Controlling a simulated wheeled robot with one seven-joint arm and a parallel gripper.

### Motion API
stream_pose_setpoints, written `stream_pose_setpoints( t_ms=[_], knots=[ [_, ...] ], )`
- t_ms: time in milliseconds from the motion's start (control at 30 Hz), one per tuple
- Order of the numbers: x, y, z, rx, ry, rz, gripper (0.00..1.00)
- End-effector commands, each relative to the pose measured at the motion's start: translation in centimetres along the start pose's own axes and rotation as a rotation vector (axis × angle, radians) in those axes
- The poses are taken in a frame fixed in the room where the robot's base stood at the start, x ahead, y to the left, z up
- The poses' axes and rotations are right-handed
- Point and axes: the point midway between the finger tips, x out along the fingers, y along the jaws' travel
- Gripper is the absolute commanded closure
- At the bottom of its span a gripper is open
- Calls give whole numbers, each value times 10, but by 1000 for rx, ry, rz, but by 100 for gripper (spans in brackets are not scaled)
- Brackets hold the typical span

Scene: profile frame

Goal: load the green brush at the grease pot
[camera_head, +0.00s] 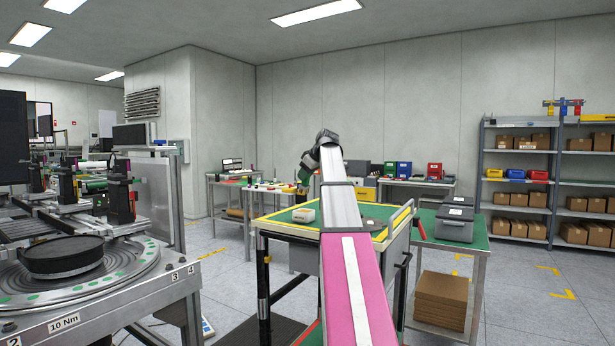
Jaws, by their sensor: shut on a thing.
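My arm reaches away from me over a green-topped bench (285,216) with a yellow edge. My gripper (306,170) is at its far end, small and dark, above the bench's back left part. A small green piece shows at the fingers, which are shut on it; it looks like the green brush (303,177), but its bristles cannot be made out. A small pale box-like item (303,214) lies on the bench below the gripper. I cannot make out the grease pot for sure; my arm hides the middle of the bench.
A dark grey case (455,223) stands on a green table at right, with stacked cardboard (441,299) below. A machine with a round table (65,257) fills the left. Coloured bins (404,169) stand on a back bench. Shelves (520,185) line the right wall. Floor shows between them.

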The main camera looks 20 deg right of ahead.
Motion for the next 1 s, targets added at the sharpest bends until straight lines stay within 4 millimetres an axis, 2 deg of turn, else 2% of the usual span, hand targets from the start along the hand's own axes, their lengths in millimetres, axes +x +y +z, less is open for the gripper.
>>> stream_pose_setpoints(
  t_ms=[267,700,1000],
  knots=[
    [11,-3,10,1,-1,-1,96],
    [40,-10,35,0,-1,-1,96],
    [44,-11,38,0,-1,0,96]
  ],
)
